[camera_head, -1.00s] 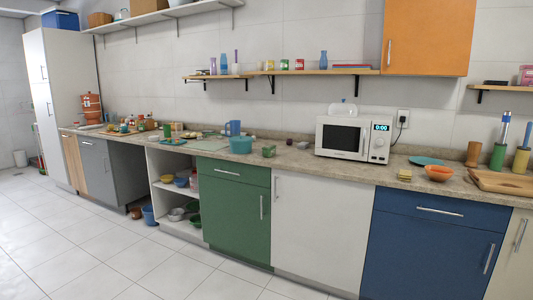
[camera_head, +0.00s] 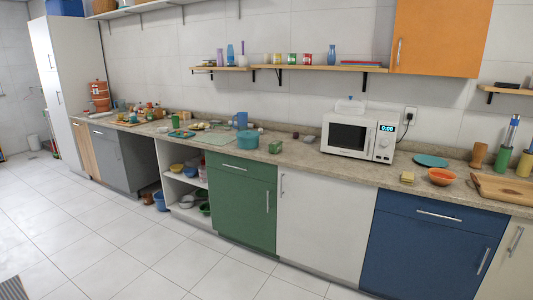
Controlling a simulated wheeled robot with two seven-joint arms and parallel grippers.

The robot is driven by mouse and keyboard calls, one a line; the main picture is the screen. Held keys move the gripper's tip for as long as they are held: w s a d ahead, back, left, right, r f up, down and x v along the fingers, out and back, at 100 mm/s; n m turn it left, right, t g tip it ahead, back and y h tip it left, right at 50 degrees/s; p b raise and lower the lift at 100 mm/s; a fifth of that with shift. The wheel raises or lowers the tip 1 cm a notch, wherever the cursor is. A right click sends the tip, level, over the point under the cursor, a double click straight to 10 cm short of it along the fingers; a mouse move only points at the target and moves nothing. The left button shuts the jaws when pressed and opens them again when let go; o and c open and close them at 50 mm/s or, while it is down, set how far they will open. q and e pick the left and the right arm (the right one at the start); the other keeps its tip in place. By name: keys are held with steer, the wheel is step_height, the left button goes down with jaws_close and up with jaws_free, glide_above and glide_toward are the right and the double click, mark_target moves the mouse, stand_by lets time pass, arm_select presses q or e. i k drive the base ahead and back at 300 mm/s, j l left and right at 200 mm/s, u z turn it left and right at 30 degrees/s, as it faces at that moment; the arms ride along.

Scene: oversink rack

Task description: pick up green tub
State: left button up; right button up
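A small green tub-like container (camera_head: 275,147) stands on the long stone-coloured counter (camera_head: 305,158), between the sink area and the microwave. A larger round teal-green vessel (camera_head: 247,140) stands just to its left. A green cup-like cylinder (camera_head: 175,122) stands further left on the counter. I cannot tell for certain which of these is the green tub. Neither of my grippers is in view.
The white microwave (camera_head: 358,136) stands right of the small container. A blue pitcher (camera_head: 241,121) stands behind the teal vessel. An orange bowl (camera_head: 442,177) and a cutting board (camera_head: 506,189) lie further right. The tiled floor (camera_head: 110,240) before the cabinets is clear.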

mark_target(275, 147)
steer(key=i+j+u, duration=0.1)
steer(key=i+u, duration=0.2)
steer(key=i, duration=2.2)
